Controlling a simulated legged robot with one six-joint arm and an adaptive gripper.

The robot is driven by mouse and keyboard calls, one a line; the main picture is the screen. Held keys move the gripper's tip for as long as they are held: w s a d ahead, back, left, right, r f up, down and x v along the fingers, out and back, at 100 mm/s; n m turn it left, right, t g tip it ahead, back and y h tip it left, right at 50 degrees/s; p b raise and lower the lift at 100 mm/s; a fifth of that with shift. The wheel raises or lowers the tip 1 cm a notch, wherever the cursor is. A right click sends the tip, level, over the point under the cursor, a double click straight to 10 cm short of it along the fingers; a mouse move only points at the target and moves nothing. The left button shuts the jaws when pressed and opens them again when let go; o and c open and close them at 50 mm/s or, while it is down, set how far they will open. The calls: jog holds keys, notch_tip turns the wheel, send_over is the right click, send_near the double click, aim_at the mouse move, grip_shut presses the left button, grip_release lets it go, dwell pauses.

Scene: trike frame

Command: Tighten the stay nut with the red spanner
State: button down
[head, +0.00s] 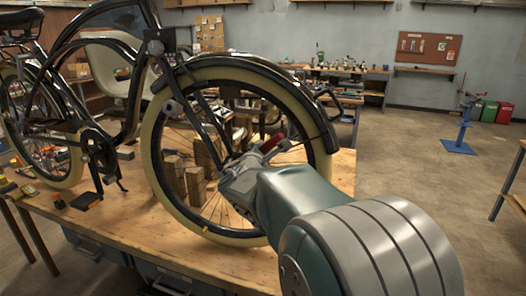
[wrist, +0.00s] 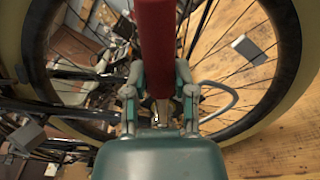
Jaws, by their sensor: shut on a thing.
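The red spanner (wrist: 156,40) stands out of my gripper (wrist: 159,78) in the wrist view, its red handle running to the top edge. The two fingers are shut on it, one on each side. In the head view a short red length of the spanner (head: 271,143) shows just beyond my gripper (head: 240,178), which is at the hub area of the front wheel. The trike's front wheel (head: 160,170) has a cream tyre and a black fender. I cannot make out the stay nut or the spanner's working end; my arm and gripper hide much of the hub.
The trike stands on a wooden bench (head: 110,235). Wooden blocks (head: 195,185) stand behind the front wheel. Small tools and a dark orange-marked box (head: 86,200) lie at the left. A blue stand (head: 459,146) is on the open floor at the right.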

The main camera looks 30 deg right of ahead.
jog(key=shift+x, duration=1.05)
dwell(0.5)
jog(key=shift+s+d+f+m, duration=0.25)
jog(key=shift+f+m, duration=0.25)
jog(key=shift+m, duration=0.2)
jog(key=shift+s+d+f+m, duration=0.25)
jog(key=shift+f+m, duration=0.25)
jog(key=shift+m, duration=0.2)
dwell(0.9)
jog(key=shift+s+d+f+m, duration=0.1)
jog(key=shift+s+f+m, duration=0.1)
jog(key=shift+f+m, duration=0.5)
jog(key=shift+s+d+f+m, duration=0.2)
jog(key=shift+f+m, duration=0.4)
jog(key=shift+m, duration=0.2)
dwell(0.5)
jog(key=shift+w+a+r+n, duration=0.15)
jog(key=shift+r+n, duration=0.35)
jog(key=shift+n, duration=0.1)
jog(key=shift+w+a+r+n, duration=0.1)
jog(key=shift+w+r+n, duration=0.05)
jog(key=shift+r+n, duration=0.45)
dwell(0.9)
